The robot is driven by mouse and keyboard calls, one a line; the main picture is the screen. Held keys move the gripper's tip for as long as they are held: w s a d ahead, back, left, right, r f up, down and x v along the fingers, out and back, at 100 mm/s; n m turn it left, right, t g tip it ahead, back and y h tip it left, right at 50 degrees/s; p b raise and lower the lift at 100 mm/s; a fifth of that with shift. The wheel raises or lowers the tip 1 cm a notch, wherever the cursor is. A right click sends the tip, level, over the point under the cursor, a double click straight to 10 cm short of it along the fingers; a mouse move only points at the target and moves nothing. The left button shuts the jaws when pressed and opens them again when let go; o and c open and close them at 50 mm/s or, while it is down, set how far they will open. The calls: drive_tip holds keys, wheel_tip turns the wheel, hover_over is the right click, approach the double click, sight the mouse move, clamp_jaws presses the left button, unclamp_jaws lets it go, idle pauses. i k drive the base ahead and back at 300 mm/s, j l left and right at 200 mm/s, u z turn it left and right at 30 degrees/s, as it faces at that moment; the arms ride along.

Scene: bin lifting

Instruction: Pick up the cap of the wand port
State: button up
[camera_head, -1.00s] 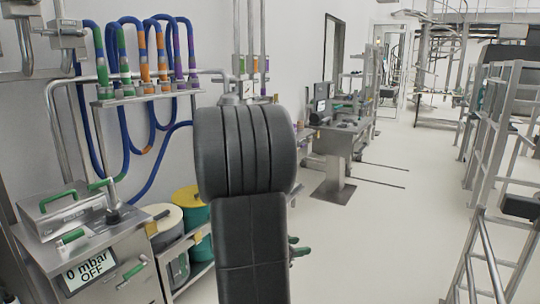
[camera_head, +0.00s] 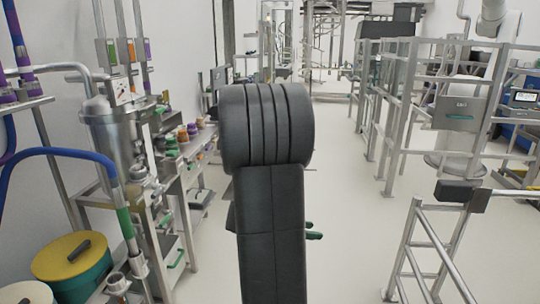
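I cannot make out the cap of the wand port in this view. A blue hose with a green grip (camera_head: 125,220) runs down to metal fittings (camera_head: 118,283) at the lower left; I cannot tell whether the port is there. My dark arm fills the middle of the view. Green-tipped parts (camera_head: 313,231) stick out on its right side and seem to belong to my gripper. Most of that end is hidden behind the arm, so whether it is open or holds anything does not show.
A steel vessel (camera_head: 115,140) and shelves with small coloured containers (camera_head: 185,135) line the left wall. A yellow-lidded drum (camera_head: 72,260) stands at lower left. Metal railings (camera_head: 400,105) stand on the right, with a nearer rail (camera_head: 430,240). The floor (camera_head: 345,190) between is clear.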

sight(160, 138)
drive_tip(key=i, duration=1.65)
drive_tip(key=i+u, duration=0.25)
drive_tip(key=i, duration=0.2)
drive_tip(key=i+l+u, duration=0.2)
drive_tip(key=i, duration=0.2)
drive_tip(key=i+l+u, duration=0.1)
drive_tip(key=i+u, duration=0.15)
drive_tip(key=i, duration=0.15)
drive_tip(key=i+l+u, duration=0.2)
drive_tip(key=i, duration=0.2)
drive_tip(key=i+l+u, duration=0.2)
drive_tip(key=u, duration=0.25)
drive_tip(key=i+l+u, duration=0.3)
drive_tip(key=u, duration=0.2)
drive_tip(key=i+l+u, duration=0.3)
drive_tip(key=l+u, duration=0.15)
drive_tip(key=i+l+u, duration=0.15)
drive_tip(key=l+u, duration=0.35)
drive_tip(key=i+l+u, duration=0.15)
drive_tip(key=l+u, duration=0.3)
drive_tip(key=i+l+u, duration=0.1)
drive_tip(key=l+u, duration=1.25)
